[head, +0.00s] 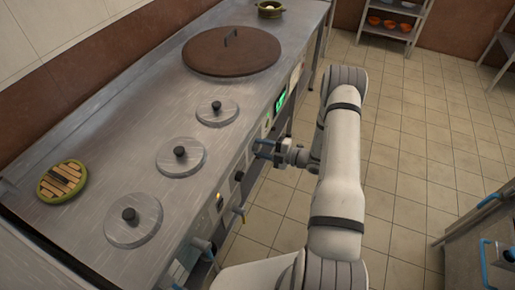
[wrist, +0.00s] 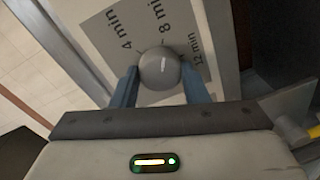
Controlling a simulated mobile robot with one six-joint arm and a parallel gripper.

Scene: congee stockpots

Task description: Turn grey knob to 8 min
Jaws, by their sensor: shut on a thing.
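The round grey knob (wrist: 160,70) is on a grey dial plate (wrist: 102,25) in the wrist view. The plate is printed with 4 min at upper left, 8 min at the top and 12 min at the right. A short white mark on the knob runs roughly up the picture, toward the 8 min side; its exact alignment is hard to tell. My gripper (wrist: 159,76) is shut on the knob, one blue finger on each side. In the head view my gripper (head: 262,147) is at the stove's front panel, and the knob cannot be made out there.
The steel counter (head: 90,115) has several round lids, a large brown lid (head: 232,51) and a green-rimmed round item with wooden slats (head: 62,181). A green display (head: 280,101) glows on the front panel.

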